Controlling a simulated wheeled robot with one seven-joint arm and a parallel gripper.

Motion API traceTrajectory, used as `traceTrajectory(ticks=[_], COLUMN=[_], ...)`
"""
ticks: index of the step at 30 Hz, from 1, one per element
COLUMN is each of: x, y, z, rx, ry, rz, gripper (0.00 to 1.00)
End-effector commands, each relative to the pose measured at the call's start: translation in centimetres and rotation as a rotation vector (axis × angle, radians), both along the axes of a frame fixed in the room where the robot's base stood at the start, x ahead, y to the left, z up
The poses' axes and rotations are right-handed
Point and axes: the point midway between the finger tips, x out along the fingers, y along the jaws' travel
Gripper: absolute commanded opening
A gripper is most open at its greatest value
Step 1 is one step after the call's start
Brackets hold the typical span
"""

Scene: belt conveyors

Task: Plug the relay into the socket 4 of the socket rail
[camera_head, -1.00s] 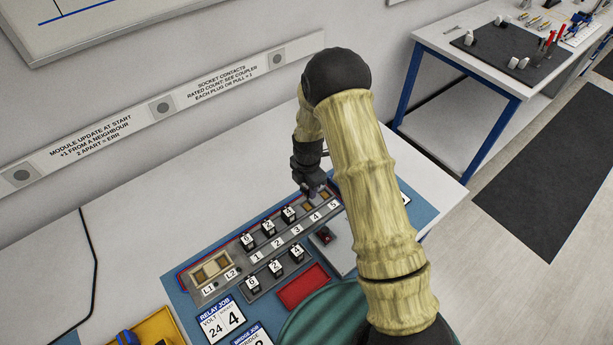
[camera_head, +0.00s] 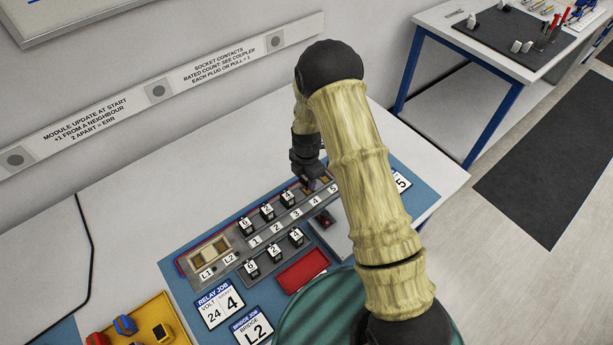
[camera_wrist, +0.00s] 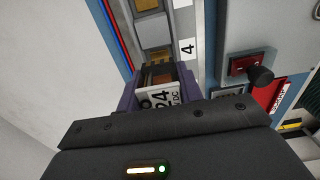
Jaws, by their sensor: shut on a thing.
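The relay (camera_wrist: 160,100), with a white face marked 24 and DC, is between the purple fingers of my gripper (camera_wrist: 158,88) in the wrist view. The gripper is shut on it. In the head view my gripper (camera_head: 313,180) is over the right part of the socket rail (camera_head: 238,257), by the label 4 (camera_head: 314,201). That label also shows in the wrist view (camera_wrist: 187,48), just beyond the relay. Brown socket contacts show around the relay. Its lower end is hidden, so I cannot tell whether it is in the socket.
A red tray (camera_head: 302,270), job cards (camera_head: 222,305) and a yellow bin (camera_head: 150,310) lie in front. The white bench behind the rail is clear.

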Motion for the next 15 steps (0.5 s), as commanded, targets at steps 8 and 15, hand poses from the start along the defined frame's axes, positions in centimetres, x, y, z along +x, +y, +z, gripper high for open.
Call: traceTrajectory(ticks=[8,15], x=[0.0,0.0], y=[0.0,0.0], z=[-2.3,-2.7], rx=[0.0,0.0], ry=[0.0,0.0], rz=[0.001,0.0], gripper=[0.16,0.16])
